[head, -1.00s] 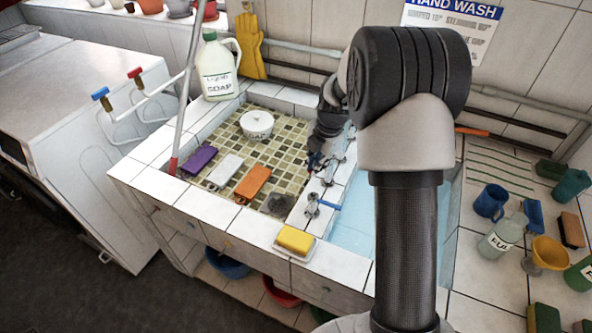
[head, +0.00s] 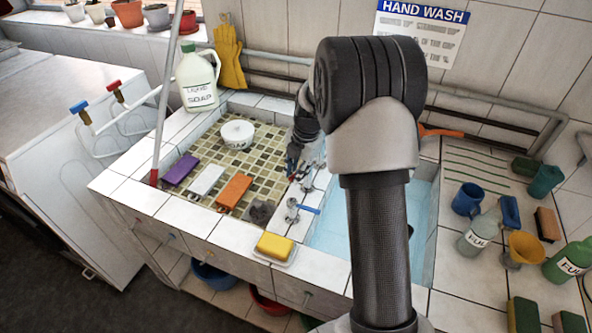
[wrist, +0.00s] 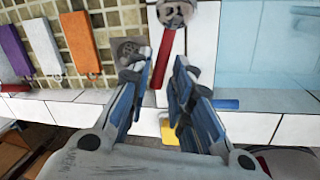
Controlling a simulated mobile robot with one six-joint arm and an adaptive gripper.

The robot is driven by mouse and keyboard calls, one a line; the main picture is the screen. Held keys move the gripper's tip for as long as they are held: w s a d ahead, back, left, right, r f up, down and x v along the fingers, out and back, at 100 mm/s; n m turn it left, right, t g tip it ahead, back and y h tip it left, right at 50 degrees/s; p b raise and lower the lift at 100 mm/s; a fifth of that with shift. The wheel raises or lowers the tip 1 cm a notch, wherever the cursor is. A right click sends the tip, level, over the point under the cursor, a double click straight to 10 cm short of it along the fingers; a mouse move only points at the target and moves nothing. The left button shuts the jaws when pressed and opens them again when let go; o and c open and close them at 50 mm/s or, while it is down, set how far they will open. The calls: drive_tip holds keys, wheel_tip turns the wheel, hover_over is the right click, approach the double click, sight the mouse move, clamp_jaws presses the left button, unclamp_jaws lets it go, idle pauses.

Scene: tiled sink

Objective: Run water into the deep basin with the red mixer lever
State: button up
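The red mixer lever (wrist: 165,58) shows in the wrist view, pointing from the metal mixer body (wrist: 174,12) down between my fingers. My gripper (wrist: 162,72) is open, with one blue-padded finger on each side of the lever; I cannot tell whether either touches it. In the head view my gripper (head: 292,166) is small and dark beside the mixers on the tiled divider, and the lever is mostly hidden. The deep basin (head: 330,235) is pale blue, right of the divider and partly behind my arm. I see no clear stream of water.
A blue lever (head: 308,209) sits nearer the front on the divider. The shallow mosaic basin (head: 215,160) holds a white pot and purple, white and orange blocks. A yellow sponge (head: 275,246) lies at the front edge. Mugs and bottles crowd the right counter.

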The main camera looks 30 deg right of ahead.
drive_tip(key=shift+o, duration=0.7)
wheel_tip(320, 180, up, 12)
drive_tip(key=s, duration=0.2)
drive_tip(key=shift+d, duration=0.4)
drive_tip(key=shift+f, duration=0.1)
